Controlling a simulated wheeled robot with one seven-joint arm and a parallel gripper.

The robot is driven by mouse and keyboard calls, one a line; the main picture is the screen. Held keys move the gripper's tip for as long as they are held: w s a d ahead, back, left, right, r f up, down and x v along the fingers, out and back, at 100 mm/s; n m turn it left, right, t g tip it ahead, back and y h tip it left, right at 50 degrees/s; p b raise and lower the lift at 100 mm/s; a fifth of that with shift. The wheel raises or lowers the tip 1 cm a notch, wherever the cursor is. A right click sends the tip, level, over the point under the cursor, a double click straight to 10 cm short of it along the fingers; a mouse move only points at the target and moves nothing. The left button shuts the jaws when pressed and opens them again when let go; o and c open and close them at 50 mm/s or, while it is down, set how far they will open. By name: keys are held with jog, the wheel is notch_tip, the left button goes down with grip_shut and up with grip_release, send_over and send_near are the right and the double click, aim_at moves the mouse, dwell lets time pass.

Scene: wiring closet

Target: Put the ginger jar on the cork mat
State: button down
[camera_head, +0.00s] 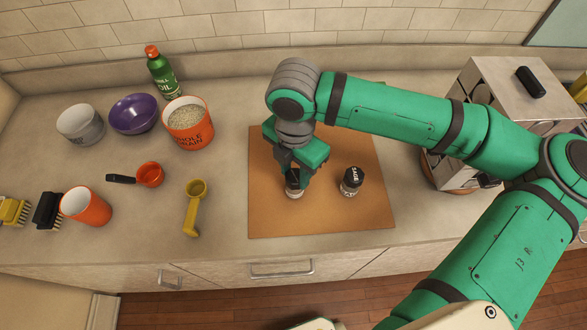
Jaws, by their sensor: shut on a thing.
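The cork mat (268,221) is a brown rectangle lying on the counter in the middle of the camera_head view. My gripper (298,178) points down over the mat and is shut on a small dark-topped jar (294,192), which I take to be the ginger jar. The fingers hide much of it, and I cannot read its label. The jar is upright over the left-middle part of the mat; I cannot tell whether its base touches the mat. A jar labelled sage (351,181) with a black lid stands on the mat, right of the held jar.
A yellow scoop (193,210) and an orange measuring cup (149,174) lie left of the mat. A whole grain container (188,124), bowls, a green oil bottle (162,72), an orange cup (86,206) and brushes stand farther left. The mat's front is clear.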

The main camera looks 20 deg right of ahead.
jog(key=shift+s+a, duration=0.15)
jog(key=shift+s+f, duration=0.1)
jog(key=shift+f, duration=0.05)
jog(key=c, duration=1.2)
grip_release()
jog(key=shift+r, duration=0.45)
notch_tip(320, 180, up, 11)
jog(key=shift+r, duration=0.2)
